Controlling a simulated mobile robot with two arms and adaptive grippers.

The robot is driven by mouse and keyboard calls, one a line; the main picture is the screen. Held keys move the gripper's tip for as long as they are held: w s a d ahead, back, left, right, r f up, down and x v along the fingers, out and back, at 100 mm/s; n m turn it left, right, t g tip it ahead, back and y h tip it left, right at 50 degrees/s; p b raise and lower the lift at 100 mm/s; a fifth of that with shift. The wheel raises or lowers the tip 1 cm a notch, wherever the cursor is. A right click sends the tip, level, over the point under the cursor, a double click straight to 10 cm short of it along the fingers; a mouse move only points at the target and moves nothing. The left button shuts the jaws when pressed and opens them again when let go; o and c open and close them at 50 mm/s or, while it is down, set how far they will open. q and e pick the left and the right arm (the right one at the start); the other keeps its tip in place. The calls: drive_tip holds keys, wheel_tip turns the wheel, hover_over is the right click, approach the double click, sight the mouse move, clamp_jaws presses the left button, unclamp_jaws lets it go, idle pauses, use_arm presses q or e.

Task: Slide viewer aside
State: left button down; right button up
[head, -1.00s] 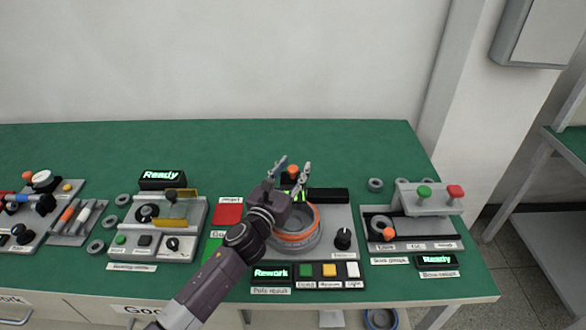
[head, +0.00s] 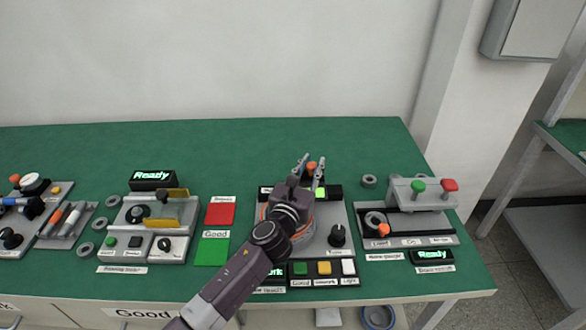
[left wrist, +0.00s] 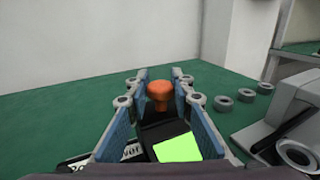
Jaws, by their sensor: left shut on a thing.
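The viewer is a dark block with an orange knob (head: 311,166) on top and a lit green screen (head: 320,191). It sits on a black rail (head: 334,191) at the back of the grey middle station. In the left wrist view, the knob (left wrist: 159,92) stands upright between the blue-padded fingers, and the green screen (left wrist: 177,148) lies below it. My left gripper (head: 310,162) is shut on the viewer's knob. My left arm covers much of the orange-rimmed ring (head: 264,216) in front. My right gripper is not in view.
A black dial (head: 337,235) and several coloured buttons stand in front. Red (head: 220,212) and green (head: 211,250) pads lie to the left. Another station (head: 405,228) with green and red knobs is at the right. A loose ring (head: 369,181) lies between. The bench behind is clear.

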use_arm(q)
drive_tip(key=shift+d, duration=0.5)
drive_tip(key=shift+a, duration=0.1)
drive_tip(key=c, duration=1.7)
unclamp_jaws()
drive_tip(key=v, duration=1.2)
